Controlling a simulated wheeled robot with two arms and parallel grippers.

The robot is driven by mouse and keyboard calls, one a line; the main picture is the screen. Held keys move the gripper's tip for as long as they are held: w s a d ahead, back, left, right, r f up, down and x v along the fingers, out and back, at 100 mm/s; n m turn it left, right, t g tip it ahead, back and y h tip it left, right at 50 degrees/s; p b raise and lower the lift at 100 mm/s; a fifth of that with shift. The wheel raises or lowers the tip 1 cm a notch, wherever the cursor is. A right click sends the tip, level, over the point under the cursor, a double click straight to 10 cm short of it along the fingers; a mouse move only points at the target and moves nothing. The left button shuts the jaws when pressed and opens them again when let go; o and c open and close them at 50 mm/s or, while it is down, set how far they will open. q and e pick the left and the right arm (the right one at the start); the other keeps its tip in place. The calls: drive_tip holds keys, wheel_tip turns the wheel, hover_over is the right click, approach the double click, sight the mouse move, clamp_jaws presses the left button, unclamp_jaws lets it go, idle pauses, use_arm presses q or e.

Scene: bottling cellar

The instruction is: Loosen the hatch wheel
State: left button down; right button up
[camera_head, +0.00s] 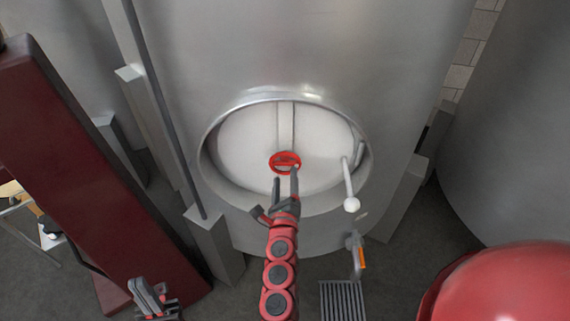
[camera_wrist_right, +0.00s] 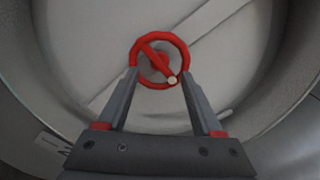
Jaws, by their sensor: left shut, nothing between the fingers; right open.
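The red hatch wheel (camera_head: 284,155) sits in the middle of the round pale hatch (camera_head: 240,150) on the steel tank. It also shows in the right wrist view (camera_wrist_right: 150,53), with a spoke across it and a small pale knob on its lower right rim. My right gripper (camera_head: 285,176) is open just in front of the wheel. In the right wrist view its fingertips (camera_wrist_right: 159,72) appear at either side of the wheel's lower half; I cannot tell whether they touch it. My left gripper (camera_head: 150,296) is shut and empty at the lower left, far from the hatch.
A lever with a white ball end (camera_head: 351,204) stands out at the hatch's right side. Below it is a tap with an orange handle (camera_head: 361,258) above a floor grate (camera_head: 342,300). A dark red beam (camera_head: 80,170) stands left, a red rounded object (camera_head: 505,285) lower right.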

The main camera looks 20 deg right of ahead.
sight(285, 165)
drive_tip(key=p+x, duration=0.1)
drive_tip(key=x, duration=0.3)
drive_tip(key=shift+w+r, duration=0.15)
drive_tip(key=shift+w, duration=0.05)
drive_tip(key=shift+w+d, duration=0.2)
drive_tip(key=shift+w, duration=0.35)
clamp_jaws()
